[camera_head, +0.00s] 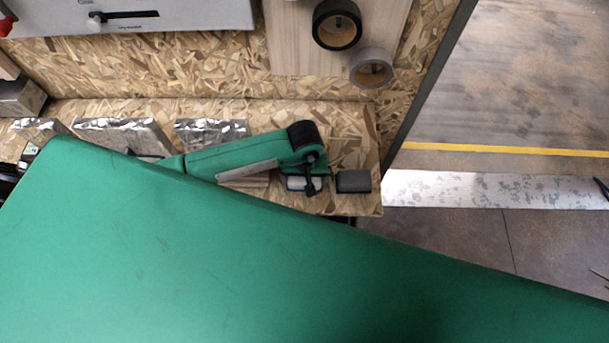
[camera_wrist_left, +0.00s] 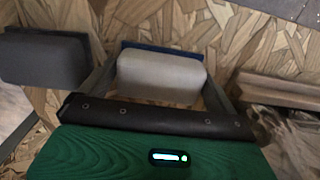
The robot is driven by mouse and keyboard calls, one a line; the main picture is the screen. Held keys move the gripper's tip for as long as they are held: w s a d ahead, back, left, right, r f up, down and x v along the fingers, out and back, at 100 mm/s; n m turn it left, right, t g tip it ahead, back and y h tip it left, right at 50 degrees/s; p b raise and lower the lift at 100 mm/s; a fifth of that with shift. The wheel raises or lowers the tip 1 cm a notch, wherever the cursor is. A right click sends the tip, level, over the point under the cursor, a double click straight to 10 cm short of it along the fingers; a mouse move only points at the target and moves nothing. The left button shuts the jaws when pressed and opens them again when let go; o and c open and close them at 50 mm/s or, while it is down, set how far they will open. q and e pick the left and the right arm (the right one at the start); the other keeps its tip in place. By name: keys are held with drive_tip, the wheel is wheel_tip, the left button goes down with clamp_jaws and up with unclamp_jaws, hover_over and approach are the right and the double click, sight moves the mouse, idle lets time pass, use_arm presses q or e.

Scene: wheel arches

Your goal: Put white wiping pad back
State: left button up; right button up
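The white wiping pad (camera_wrist_left: 162,78) with a blue backing is between the two fingers of my left gripper (camera_wrist_left: 162,72) in the left wrist view. The fingers press against its two short sides, and no clear gap shows. In the head view, my green left gripper (camera_head: 311,190) reaches to the front right of the wooden shelf. The white and blue pad (camera_head: 296,184) shows partly under it, next to a dark grey block (camera_head: 353,181). The block also shows in the left wrist view (camera_wrist_left: 42,60). I cannot tell whether the pad touches the shelf. My right gripper is not in view.
The chipboard shelf (camera_head: 369,205) ends just right of the grey block. Several foil-wrapped blocks (camera_head: 122,137) stand left of the gripper. Tape rolls (camera_head: 337,24) hang on the back panel. A large green surface (camera_head: 220,265) fills the foreground and hides part of my arm.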

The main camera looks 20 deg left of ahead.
use_arm(q)
drive_tip(key=shift+w, duration=0.1)
drive_tip(key=shift+r, duration=0.45)
drive_tip(key=shift+r+b, duration=1.85)
drive_tip(key=shift+r, duration=3.9)
